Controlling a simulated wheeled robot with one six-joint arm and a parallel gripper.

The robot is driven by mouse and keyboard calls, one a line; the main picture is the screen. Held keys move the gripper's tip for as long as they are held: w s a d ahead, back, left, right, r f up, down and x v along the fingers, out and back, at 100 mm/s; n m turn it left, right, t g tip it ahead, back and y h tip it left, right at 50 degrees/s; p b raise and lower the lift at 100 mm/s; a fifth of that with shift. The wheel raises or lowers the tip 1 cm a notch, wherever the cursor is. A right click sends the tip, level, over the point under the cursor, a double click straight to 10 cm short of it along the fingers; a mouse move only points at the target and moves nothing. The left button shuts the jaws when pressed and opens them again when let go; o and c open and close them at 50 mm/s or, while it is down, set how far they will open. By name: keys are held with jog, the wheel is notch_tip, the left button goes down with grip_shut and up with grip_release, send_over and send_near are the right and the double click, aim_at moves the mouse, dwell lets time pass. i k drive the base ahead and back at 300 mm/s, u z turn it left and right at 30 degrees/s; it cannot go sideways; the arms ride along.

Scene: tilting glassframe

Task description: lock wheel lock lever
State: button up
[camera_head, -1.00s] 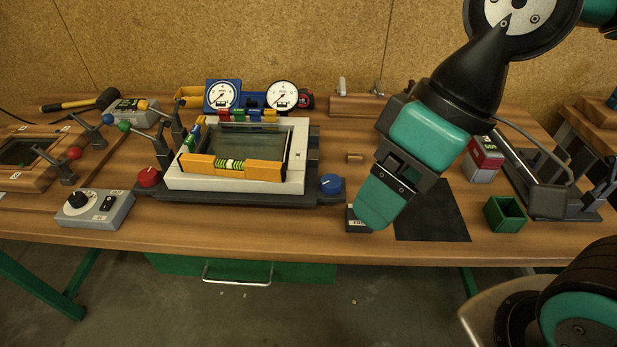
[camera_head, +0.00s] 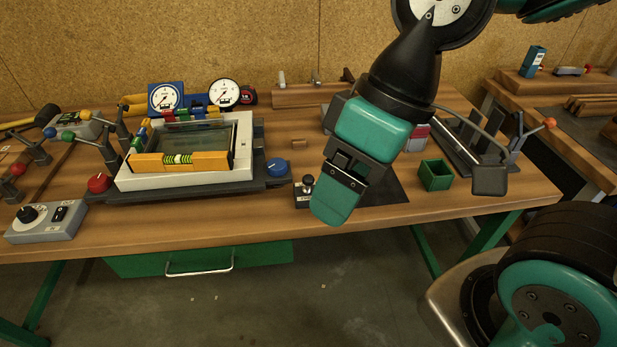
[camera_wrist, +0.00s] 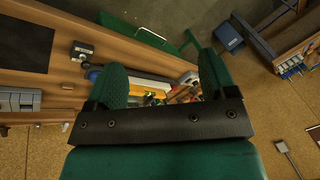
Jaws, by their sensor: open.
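No lever in view is readable as the wheel lock lever. Levers with a blue ball (camera_head: 49,132), a green ball (camera_head: 67,136) and a red ball (camera_head: 18,169) stand at the bench's left. A lever with an orange ball (camera_head: 549,123) stands at the right, behind the bench's right end. A small black-knobbed lever (camera_head: 307,184) on a dark base stands near the front edge. My gripper (camera_head: 338,205) hangs above the bench just right of this knob, apart from the side levers. The wrist view shows its two green fingers (camera_wrist: 163,82) spread, with nothing held between them.
A white glass frame (camera_head: 185,180) with an orange level sits on a dark base, between a red knob (camera_head: 98,183) and a blue knob (camera_head: 277,167). A green box (camera_head: 436,175) stands right of my gripper. A second bench (camera_head: 590,150) is at the right.

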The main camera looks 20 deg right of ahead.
aim_at(307, 180)
jog(key=k, duration=1.35)
jog(key=z, duration=0.3)
jog(key=i, duration=0.75)
jog(key=z, duration=0.4)
